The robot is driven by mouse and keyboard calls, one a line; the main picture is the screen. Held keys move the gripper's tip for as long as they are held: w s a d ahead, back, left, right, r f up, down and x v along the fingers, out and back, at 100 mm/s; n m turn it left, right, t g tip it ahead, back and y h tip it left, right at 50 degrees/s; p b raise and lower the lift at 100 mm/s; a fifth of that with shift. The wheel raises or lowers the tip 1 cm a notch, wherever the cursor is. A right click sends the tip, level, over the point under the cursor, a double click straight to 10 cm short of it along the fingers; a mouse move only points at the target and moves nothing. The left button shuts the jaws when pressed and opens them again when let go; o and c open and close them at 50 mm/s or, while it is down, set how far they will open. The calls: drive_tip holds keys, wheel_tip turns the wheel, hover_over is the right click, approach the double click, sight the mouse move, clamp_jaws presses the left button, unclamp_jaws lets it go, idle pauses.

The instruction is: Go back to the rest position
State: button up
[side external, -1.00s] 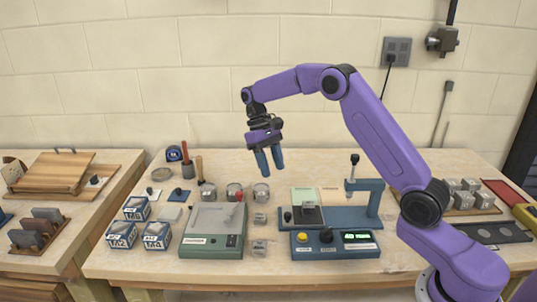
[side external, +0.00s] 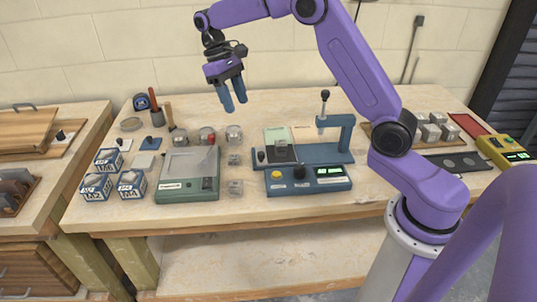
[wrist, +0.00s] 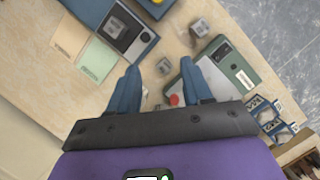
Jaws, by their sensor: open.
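My gripper (side external: 235,104) hangs in the air above the back middle of the workbench (side external: 330,205), fingers pointing down. Its blue fingers are apart with nothing between them. In the wrist view the gripper (wrist: 164,82) also shows open and empty over the bench. Below it in that view are small grey cubes and the green device with a light top. My purple arm reaches in from the right.
A green device (side external: 187,189) and a blue press with buttons (side external: 308,181) stand along the front. Blue-and-white boxes (side external: 132,184) sit left. Grey cubes (side external: 431,133) and a yellow meter (side external: 500,149) are at right. The air around the gripper is clear.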

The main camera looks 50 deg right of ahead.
drive_tip(key=s+a+r+n+t, duration=0.1)
drive_tip(key=s+a+n, duration=0.25)
drive_tip(key=s, duration=0.55)
drive_tip(key=s+a+r+n+t, duration=0.1)
drive_tip(key=s+a+n, duration=0.1)
drive_tip(key=s+a, duration=0.5)
drive_tip(key=s+d+f+n+t, duration=0.1)
drive_tip(key=s+d+f+n, duration=0.1)
drive_tip(key=s, duration=0.7)
drive_tip(key=s+d+f+n+t, duration=0.1)
drive_tip(key=s+d+n, duration=0.2)
drive_tip(key=s, duration=0.7)
drive_tip(key=shift+s+d+f+n+y, duration=0.2)
drive_tip(key=shift+d+f+n+y, duration=0.2)
drive_tip(key=shift+d, duration=0.4)
